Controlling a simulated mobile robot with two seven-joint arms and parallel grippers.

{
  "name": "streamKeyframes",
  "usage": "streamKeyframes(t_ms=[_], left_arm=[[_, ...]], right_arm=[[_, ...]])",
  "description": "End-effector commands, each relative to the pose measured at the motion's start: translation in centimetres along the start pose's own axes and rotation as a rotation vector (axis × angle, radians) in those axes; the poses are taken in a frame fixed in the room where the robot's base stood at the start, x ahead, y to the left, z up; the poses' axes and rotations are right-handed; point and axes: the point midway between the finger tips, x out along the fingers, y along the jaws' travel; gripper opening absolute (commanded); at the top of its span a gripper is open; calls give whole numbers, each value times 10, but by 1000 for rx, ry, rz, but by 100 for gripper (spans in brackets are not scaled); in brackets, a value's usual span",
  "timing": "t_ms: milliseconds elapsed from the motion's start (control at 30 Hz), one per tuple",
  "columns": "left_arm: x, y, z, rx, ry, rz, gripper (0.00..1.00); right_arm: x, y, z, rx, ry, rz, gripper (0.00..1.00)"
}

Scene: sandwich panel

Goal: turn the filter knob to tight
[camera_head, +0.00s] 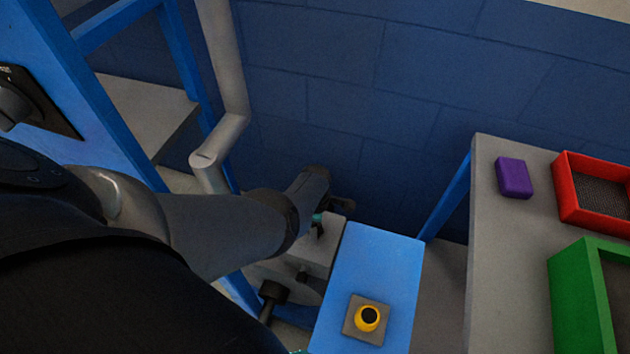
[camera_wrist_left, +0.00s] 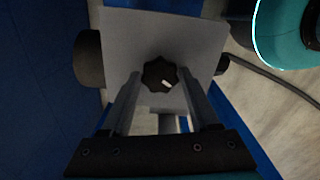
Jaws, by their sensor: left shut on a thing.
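The filter knob (camera_wrist_left: 157,72) is a black, lobed knob with a short white mark, on the face of a grey box (camera_wrist_left: 135,25). In the left wrist view the mark sits right of and below the knob's centre. My left gripper (camera_wrist_left: 162,82) is shut on the knob, one finger on each side. In the head view my left arm reaches down to the grey box (camera_head: 318,252), and the gripper (camera_head: 322,222) is partly hidden there. The knob cannot be made out in that view. I see no tight label. My right gripper is not in view.
A blue panel (camera_head: 383,265) with a yellow-ringed button (camera_head: 367,318) stands right of the box. A grey table (camera_head: 490,240) at right holds a purple block (camera_head: 514,178), a red tray (camera_head: 572,190) and a green tray (camera_head: 568,300). A grey pipe (camera_head: 225,60) runs down the wall.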

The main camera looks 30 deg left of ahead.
Motion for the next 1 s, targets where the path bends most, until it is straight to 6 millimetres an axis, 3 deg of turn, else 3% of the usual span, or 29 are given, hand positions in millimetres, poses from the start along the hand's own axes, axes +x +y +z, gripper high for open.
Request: streamKeyframes(t_ms=[1000], left_arm=[[0, -1, -1, 963, 1, -3, 6]], right_arm=[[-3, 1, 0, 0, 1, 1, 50]])
